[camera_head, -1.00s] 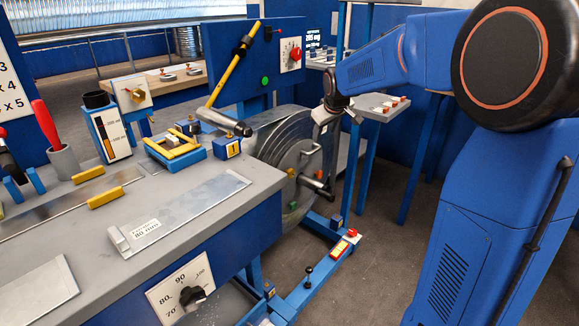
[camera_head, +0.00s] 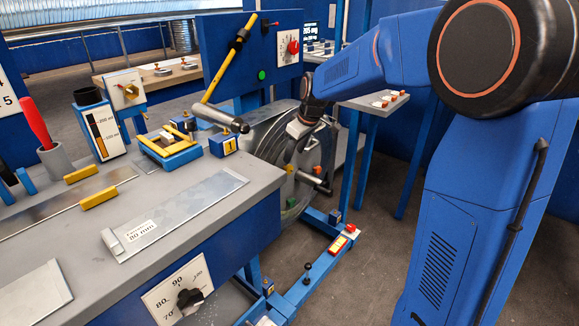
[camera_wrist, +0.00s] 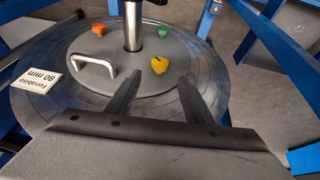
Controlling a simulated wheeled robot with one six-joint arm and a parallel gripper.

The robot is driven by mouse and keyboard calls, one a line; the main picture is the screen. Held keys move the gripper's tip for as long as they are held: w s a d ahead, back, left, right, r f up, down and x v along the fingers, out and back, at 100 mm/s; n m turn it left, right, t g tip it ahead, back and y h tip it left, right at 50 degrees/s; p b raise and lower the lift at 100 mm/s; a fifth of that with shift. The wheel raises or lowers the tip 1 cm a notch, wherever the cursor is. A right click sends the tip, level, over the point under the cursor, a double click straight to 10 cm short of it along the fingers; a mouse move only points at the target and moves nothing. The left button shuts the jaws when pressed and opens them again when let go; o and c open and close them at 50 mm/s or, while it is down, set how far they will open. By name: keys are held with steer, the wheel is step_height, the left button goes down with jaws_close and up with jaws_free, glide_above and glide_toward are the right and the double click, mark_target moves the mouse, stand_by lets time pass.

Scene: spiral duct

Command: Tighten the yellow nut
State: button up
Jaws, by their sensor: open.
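The yellow nut (camera_wrist: 159,65) sits on the grey hub plate (camera_wrist: 85,97) of a coil reel (camera_wrist: 45,110) in the wrist view, right of the central shaft (camera_wrist: 133,25). An orange nut (camera_wrist: 98,30) and a green nut (camera_wrist: 162,32) sit on the same plate. My gripper (camera_wrist: 155,82) is open, its two dark fingers pointing toward the yellow nut, which shows just beyond and between the fingertips. Nothing is between the fingers.
A metal handle (camera_wrist: 93,65) stands on the hub plate, beside a white 80 mm label (camera_wrist: 50,62). In the head view a grey bench (camera_head: 150,215) stands left of the reel (camera_head: 262,140). A yellow lever (camera_head: 230,58) rises above it. Blue floor rails (camera_head: 310,275) lie in front.

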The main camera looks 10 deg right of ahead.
mark_target(289, 166)
steer(key=x, duration=0.8)
steer(key=shift+w+f, duration=0.15)
steer(key=shift+f, duration=0.05)
steer(key=c, duration=1)
